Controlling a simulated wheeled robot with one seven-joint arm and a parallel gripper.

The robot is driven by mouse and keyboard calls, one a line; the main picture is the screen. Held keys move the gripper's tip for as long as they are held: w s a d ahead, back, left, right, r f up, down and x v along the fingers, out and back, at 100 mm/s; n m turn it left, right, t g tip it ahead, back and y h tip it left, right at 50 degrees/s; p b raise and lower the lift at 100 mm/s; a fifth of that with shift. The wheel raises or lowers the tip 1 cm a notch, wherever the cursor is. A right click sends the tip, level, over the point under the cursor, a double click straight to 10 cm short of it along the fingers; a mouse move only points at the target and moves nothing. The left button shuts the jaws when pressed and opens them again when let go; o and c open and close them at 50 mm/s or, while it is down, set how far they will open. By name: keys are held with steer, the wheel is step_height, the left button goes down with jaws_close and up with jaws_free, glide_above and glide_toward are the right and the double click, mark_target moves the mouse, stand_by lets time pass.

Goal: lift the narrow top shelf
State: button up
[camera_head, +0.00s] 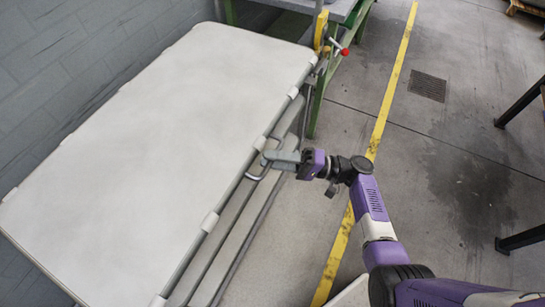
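A long pale top shelf (165,135) fills the left half of the view, with a metal rail and several light clips along its right edge. It appears to lie flat, seen from above. My gripper (270,160) reaches in from the right and is at the middle of that edge. A thin bent metal handle (256,171) shows right at its fingertips. The fingers overlap the handle and the rail, so I cannot tell whether they are shut on anything.
Narrower lower ledges (228,238) show beneath the right edge. A green-framed bench (322,85) with a red-knobbed lever (344,51) stands at the far end. A grey wall (65,55) runs along the left. The floor (440,140) on the right is mostly clear, with dark legs at its edge.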

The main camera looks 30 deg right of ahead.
jaws_close()
stand_by(1.4)
